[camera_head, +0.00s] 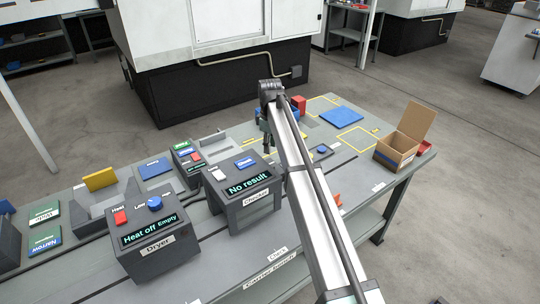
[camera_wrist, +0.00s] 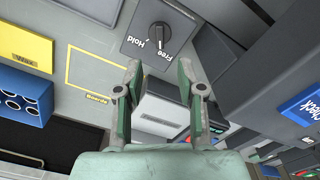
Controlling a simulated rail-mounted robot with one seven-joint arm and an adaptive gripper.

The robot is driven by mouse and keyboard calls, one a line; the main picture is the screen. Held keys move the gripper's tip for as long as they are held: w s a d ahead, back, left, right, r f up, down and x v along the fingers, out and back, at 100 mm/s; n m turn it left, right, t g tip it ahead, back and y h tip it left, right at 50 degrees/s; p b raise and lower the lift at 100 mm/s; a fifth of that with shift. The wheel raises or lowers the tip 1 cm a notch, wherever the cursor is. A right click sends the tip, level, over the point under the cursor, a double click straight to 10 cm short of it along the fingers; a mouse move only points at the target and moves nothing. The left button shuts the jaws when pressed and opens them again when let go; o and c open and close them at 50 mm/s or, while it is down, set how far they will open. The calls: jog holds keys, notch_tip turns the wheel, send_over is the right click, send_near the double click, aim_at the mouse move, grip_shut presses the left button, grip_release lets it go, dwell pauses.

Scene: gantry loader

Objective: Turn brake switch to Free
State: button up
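The brake switch (camera_wrist: 159,34) is a dark round knob on a grey plate at the top of the wrist view. The labels Hold and Free are printed beside it, and I cannot tell for sure which one the knob points at. My gripper (camera_wrist: 160,72) is open and empty, its two fingers apart, with the knob just past the fingertips and not between them. In the head view my gripper (camera_head: 267,142) hangs over the bench behind the Checker box, partly hidden by my arm. I cannot make out the switch in that view.
The Checker box (camera_head: 239,191) and Dryer box (camera_head: 155,238) stand on the bench toward the front. An open cardboard box (camera_head: 396,153) is at the right end. In the wrist view, a blue holder with holes (camera_wrist: 22,102) and a yellow Wax block (camera_wrist: 25,47) lie left.

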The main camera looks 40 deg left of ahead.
jog(key=shift+r, duration=1.3)
